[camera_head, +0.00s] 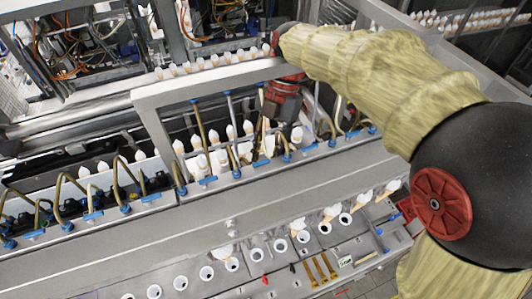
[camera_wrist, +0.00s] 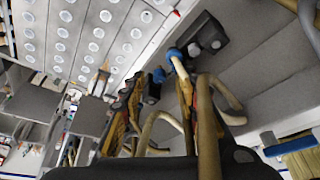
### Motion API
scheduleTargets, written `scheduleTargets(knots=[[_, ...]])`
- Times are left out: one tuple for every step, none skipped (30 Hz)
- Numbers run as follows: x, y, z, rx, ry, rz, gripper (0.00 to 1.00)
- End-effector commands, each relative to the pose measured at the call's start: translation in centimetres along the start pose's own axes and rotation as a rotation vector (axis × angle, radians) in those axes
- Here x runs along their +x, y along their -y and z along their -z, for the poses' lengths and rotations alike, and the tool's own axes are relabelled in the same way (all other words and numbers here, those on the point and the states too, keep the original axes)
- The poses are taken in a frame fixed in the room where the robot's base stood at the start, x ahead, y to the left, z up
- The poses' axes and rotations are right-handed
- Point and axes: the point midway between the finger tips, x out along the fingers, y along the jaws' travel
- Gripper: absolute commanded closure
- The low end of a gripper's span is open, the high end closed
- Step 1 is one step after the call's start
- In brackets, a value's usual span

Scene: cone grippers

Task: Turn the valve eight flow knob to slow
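A row of valves with blue flow knobs and beige tubes runs along the grey rail in the head view, such as one blue knob (camera_head: 237,174) left of my gripper. No numbers are readable, so I cannot tell which is valve eight. My gripper (camera_head: 268,135) reaches down among the tubes near the middle of the row; its tips are partly hidden there. In the wrist view its two fingers (camera_wrist: 158,95) stand apart, with a beige tube showing between them. One blue knob (camera_wrist: 175,54) on a black valve is close beyond the right finger; another small blue knob (camera_wrist: 159,75) shows between the fingers.
Beige tubes (camera_wrist: 208,125) rise close around my fingers. A metal frame (camera_head: 160,130) and white cones (camera_head: 200,161) stand close by. A grey panel with round white holes (camera_head: 181,282) lies in front. Orange wiring (camera_head: 62,70) is at the upper left.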

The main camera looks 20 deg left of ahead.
Motion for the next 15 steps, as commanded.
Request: scheduleTargets(knots=[[0.01,-0.01,0.00,0.000,0.000,0.000,0.68],[0.01,-0.01,0.00,0.000,0.000,0.000,0.68],[0.00,-0.02,0.01,0.000,0.000,0.000,0.70],[0.00,-0.02,0.01,0.000,0.000,0.000,0.72],[-0.01,-0.02,0.01,0.000,0.000,0.000,0.74],[-0.01,-0.02,0.01,0.000,0.000,0.000,0.76],[-0.01,-0.02,0.01,0.000,0.000,0.000,0.78],[-0.01,-0.02,0.01,0.000,0.000,0.000,0.79],[-0.02,-0.02,0.01,0.000,0.000,0.000,0.81],[-0.02,-0.02,0.01,0.000,0.000,0.000,0.83],[-0.02,-0.02,0.01,0.000,0.000,0.000,0.85],[-0.03,-0.02,0.01,0.000,0.000,0.000,0.87],[-0.03,-0.02,0.01,0.000,0.000,0.000,0.89],[-0.03,-0.02,0.01,0.000,0.000,0.000,0.91],[-0.03,-0.02,0.01,0.000,0.000,0.000,0.93]])
